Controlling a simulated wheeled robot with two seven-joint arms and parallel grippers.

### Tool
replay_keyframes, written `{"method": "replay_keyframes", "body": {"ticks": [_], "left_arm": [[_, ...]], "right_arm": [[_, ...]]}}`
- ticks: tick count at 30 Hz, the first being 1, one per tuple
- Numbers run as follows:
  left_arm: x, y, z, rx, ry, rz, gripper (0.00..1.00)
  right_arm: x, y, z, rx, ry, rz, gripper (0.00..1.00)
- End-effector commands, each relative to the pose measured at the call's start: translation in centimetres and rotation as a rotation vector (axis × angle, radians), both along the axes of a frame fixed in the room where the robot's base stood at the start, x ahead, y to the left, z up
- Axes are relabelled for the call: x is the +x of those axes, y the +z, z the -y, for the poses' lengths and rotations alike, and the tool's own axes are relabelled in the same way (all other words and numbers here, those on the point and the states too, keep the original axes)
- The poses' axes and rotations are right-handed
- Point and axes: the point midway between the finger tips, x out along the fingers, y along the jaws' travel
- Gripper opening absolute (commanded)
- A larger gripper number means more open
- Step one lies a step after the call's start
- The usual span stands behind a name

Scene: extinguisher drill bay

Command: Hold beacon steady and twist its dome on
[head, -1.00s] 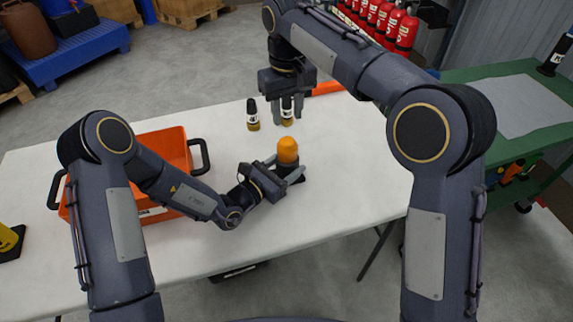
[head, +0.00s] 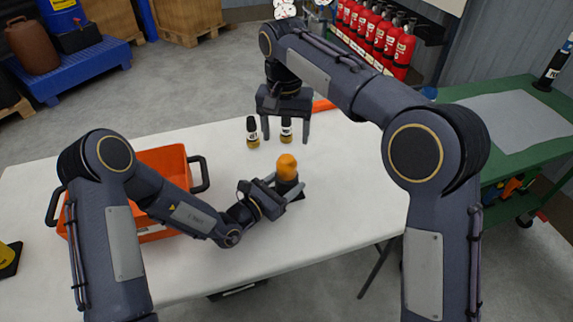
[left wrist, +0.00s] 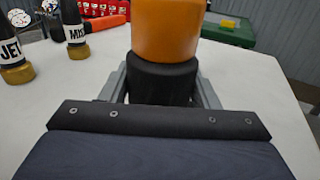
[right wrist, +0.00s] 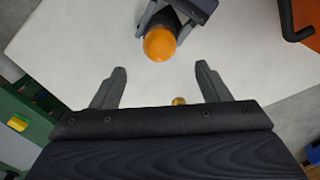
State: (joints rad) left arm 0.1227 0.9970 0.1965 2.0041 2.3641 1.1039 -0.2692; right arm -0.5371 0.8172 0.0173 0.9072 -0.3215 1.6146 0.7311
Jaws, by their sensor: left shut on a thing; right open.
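The beacon has a black base (left wrist: 163,82) and an orange dome (head: 287,167) on top of it. The dome also shows from above in the right wrist view (right wrist: 159,44). I cannot tell whether its thread is engaged. My left gripper (head: 286,184) is shut on the black base, one finger on each side, low over the table. My right gripper (head: 286,139) is open and empty, pointing down beyond the beacon in the head view. In the right wrist view, the dome lies ahead of its open fingers (right wrist: 160,68), apart from them.
Two small dark bottles, the left bottle (head: 252,133) and right bottle (head: 286,131), stand near the right gripper. An orange crate (head: 165,160) sits at the left. The white table (head: 350,190) is clear right of the beacon. A green cart (head: 500,200) stands beyond its right edge.

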Motion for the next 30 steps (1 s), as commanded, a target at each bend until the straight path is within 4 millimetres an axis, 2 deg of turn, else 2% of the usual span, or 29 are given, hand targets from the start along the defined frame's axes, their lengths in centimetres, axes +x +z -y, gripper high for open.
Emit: {"method": "replay_keyframes", "body": {"ticks": [9,15,21,29,30], "left_arm": [[0.0,0.0,0.0,0.000,0.000,0.001,0.20],[0.0,0.0,0.0,0.000,0.000,0.001,0.20],[0.0,0.0,0.0,0.000,0.000,0.001,0.20],[0.0,0.0,0.0,0.000,0.000,0.001,0.20],[0.0,0.0,0.0,0.000,0.000,0.001,0.20]], "right_arm": [[-0.1,-6.2,0.2,-0.001,0.003,-0.004,0.69],[-0.1,-9.4,0.2,-0.001,0.004,-0.003,0.69],[0.0,-10.7,0.2,0.001,0.004,-0.001,0.69],[-0.1,-10.8,0.2,0.001,0.004,0.000,0.69],[-0.1,-10.8,0.2,0.000,0.004,0.000,0.67]]}}
